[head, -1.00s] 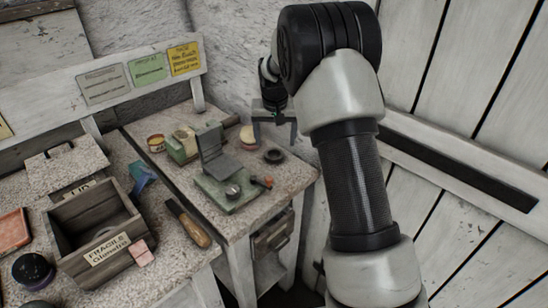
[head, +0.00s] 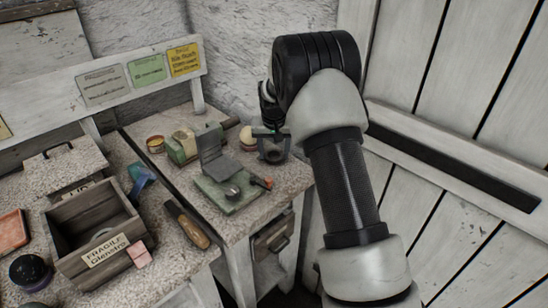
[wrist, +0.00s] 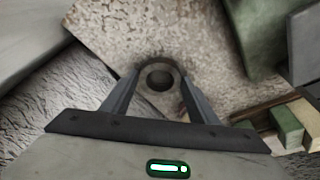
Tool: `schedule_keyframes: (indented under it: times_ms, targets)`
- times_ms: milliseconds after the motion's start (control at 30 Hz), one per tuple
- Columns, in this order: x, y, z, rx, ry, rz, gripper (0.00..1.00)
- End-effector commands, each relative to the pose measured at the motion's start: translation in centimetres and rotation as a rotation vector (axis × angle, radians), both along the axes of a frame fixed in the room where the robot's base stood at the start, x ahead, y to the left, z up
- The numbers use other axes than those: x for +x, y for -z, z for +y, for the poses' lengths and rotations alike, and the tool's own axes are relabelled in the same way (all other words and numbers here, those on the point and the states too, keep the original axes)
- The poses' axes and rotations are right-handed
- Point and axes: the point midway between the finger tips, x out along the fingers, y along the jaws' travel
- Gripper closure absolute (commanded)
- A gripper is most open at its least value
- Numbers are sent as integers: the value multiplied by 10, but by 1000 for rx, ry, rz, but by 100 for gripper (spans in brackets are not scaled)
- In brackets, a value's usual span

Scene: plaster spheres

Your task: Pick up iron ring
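The iron ring (wrist: 160,64) is a small dark ring lying flat on the speckled bench top. In the head view my gripper (head: 272,154) points down at the right end of the bench, over the ring, which is mostly hidden by the fingers there. The fingers are apart, one on each side of the ring. I cannot tell whether they touch it.
A green device with an upright grey plate (head: 225,190) stands left of my gripper. A plank wall (head: 455,180) rises at right.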

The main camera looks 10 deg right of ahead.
Motion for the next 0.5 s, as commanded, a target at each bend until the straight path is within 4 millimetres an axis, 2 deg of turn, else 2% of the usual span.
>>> schedule_keyframes:
  times_ms: [33, 167, 200, 367, 500]
  targets:
    - [0, 0, 0, 0, 0, 0, 55]
    - [0, 0, 0, 0, 0, 0, 77]
    - [0, -1, 0, 0, 0, -1, 78]
    - [0, -1, 0, 0, 0, -2, 78]
    - [1, -12, 0, 0, 0, -4, 78]
